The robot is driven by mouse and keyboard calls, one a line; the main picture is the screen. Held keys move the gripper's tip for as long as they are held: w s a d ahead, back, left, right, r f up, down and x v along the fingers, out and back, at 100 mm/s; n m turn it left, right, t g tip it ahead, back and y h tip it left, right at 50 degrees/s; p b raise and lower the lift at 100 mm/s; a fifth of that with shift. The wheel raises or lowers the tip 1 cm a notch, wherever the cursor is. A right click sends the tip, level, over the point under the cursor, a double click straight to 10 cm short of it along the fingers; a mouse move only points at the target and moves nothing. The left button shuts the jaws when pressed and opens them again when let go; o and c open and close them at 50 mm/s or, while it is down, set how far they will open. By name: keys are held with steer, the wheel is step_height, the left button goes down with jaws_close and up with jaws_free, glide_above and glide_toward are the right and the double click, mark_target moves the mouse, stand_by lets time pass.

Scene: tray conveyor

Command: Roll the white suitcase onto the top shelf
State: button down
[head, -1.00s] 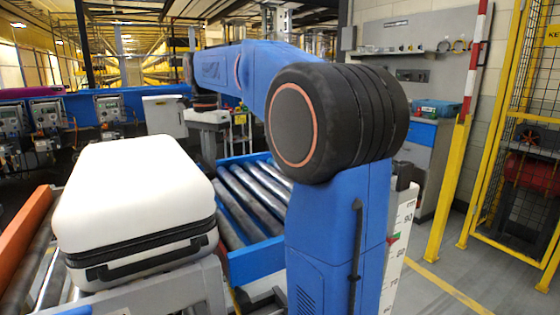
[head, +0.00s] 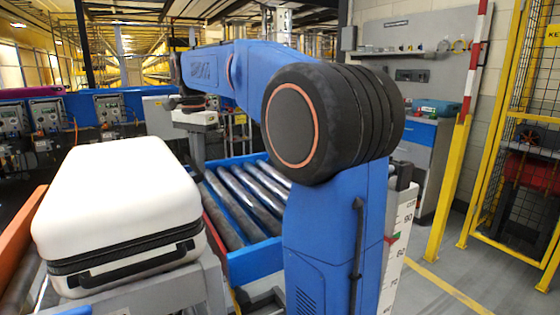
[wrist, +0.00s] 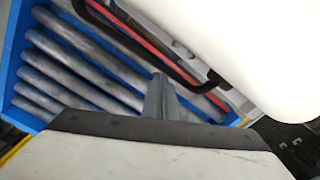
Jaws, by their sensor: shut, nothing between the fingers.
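The white suitcase (head: 120,195) lies flat on a roller conveyor at the left, its black seam band and handle facing me. In the wrist view, a smooth white surface (wrist: 250,45), apparently the suitcase, fills the upper right. My gripper (wrist: 160,95) shows in the wrist view as a narrow grey finger shape, shut and empty. It is close to the white surface, with a visible gap. In the head view I cannot make out the fingertips clearly. A blue-framed roller bed (head: 250,260) lies right of the suitcase. I cannot tell which surface is the top shelf.
An orange side rail (head: 20,240) borders the conveyor on the left. Control boxes (head: 110,108) line the back left. A yellow post (head: 447,190) and mesh fence stand at the right. Floor at the right is clear.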

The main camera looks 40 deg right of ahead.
mark_target(187, 160)
steer(key=a, duration=0.3)
steer(key=shift+w+a, duration=0.15)
steer(key=shift+w, duration=0.25)
stand_by(0.5)
step_height(187, 160, up, 14)
steer(key=d, duration=0.3)
steer(key=shift+s, duration=0.35)
stand_by(1.5)
